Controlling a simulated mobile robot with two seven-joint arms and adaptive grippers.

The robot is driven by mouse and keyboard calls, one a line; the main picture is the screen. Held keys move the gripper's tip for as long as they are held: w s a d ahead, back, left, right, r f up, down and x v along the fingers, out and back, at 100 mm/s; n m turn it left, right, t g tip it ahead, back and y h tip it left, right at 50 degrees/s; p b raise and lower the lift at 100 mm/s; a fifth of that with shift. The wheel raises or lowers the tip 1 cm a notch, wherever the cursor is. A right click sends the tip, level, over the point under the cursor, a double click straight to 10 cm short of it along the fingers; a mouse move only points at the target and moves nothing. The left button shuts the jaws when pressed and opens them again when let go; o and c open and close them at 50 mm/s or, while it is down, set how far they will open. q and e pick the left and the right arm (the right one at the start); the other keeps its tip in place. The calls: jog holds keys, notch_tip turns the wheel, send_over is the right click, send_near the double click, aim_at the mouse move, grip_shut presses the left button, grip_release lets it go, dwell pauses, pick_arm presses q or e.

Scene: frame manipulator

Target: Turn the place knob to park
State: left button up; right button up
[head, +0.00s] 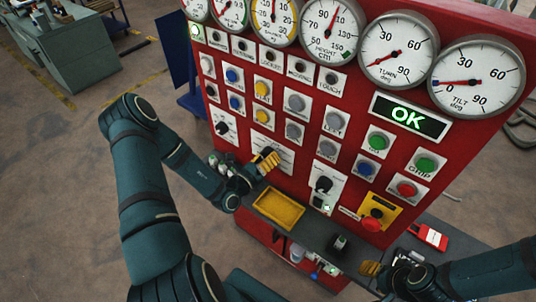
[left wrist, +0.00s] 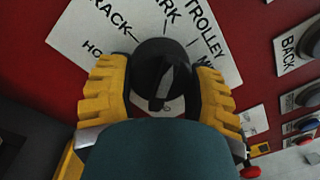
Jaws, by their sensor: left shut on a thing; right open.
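The place knob (left wrist: 163,75) is a round black knob with a raised grip bar, on a white plate (left wrist: 100,35) lettered RACK, TROLLEY and a partly cut-off word ending in RK. My left gripper (left wrist: 163,98) has its yellow fingers on either side of the knob, shut on it. I cannot tell for sure which label the knob points at. In the head view my left gripper (head: 264,160) is at the knob's white plate (head: 284,159) on the red panel; the fingers hide much of the knob. My right gripper (head: 372,269) is open at the lower right, away from the panel's knobs.
The red panel has several gauges above, rows of coloured buttons, and a lit OK display (head: 409,116). Another black knob (head: 323,184) is to the right. A yellow tray (head: 278,209) and a red emergency button (head: 371,224) are below. A grey shelf (head: 318,240) juts out underneath.

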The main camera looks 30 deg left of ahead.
pick_arm(q)
jog(key=shift+n+p, duration=0.3)
jog(key=shift+n, duration=0.4)
jog(key=shift+f, duration=0.1)
jog(key=shift+s, duration=0.1)
jog(key=o, duration=1.2)
jog(key=s, duration=0.4)
jog(key=s+a, duration=0.1)
jog(key=s, duration=0.7)
jog(key=shift+a+f, duration=0.15)
jog(key=shift+a, duration=0.05)
jog(key=shift+w, duration=0.1)
